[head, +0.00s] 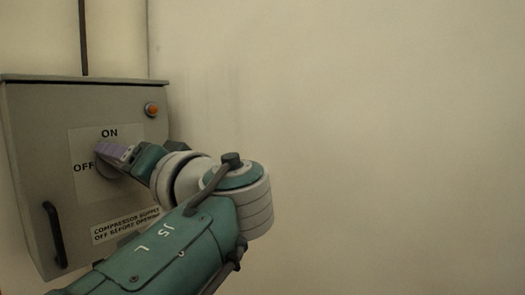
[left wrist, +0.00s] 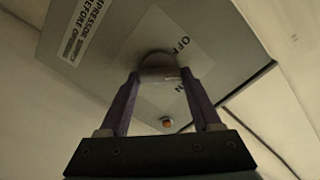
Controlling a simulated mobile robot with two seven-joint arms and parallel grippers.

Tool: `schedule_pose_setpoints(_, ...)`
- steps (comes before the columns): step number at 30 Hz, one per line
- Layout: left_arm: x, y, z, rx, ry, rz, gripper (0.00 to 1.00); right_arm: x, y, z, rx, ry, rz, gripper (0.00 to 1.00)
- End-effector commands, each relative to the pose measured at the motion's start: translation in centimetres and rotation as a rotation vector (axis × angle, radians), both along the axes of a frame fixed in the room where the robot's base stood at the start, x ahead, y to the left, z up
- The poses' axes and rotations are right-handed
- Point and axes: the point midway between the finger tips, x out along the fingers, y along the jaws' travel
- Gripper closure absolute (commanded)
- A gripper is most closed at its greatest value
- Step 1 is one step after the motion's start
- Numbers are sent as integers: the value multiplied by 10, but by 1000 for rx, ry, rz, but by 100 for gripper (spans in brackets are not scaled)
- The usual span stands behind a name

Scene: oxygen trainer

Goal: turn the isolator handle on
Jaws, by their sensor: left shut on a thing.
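The isolator handle (left wrist: 156,60) is a dark rounded knob on a pale label plate marked ON and OFF. My left gripper (head: 106,152) is at the plate, its purple fingers in front of the handle. In the left wrist view the two fingers of the left gripper (left wrist: 161,76) stand on either side of the handle and are shut on it. In the head view the fingers hide most of the handle, so I cannot tell clearly which way it points. My right gripper is not in view.
The grey isolator box (head: 35,130) hangs on a pale wall. It has an orange button (head: 151,109) at the upper right, a black door handle (head: 54,234) at the lower left and a warning label (head: 125,225). The wall to the right is bare.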

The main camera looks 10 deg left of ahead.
Motion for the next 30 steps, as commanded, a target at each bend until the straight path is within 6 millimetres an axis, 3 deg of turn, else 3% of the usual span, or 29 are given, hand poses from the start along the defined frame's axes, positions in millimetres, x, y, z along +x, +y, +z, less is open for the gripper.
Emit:
schedule_pose_setpoints(18, 1, 0, 0, 214, 522, 0, 91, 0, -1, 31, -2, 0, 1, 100)
schedule_pose_setpoints(30, 1, 0, -2, 293, 711, -1, 91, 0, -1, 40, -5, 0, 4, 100)
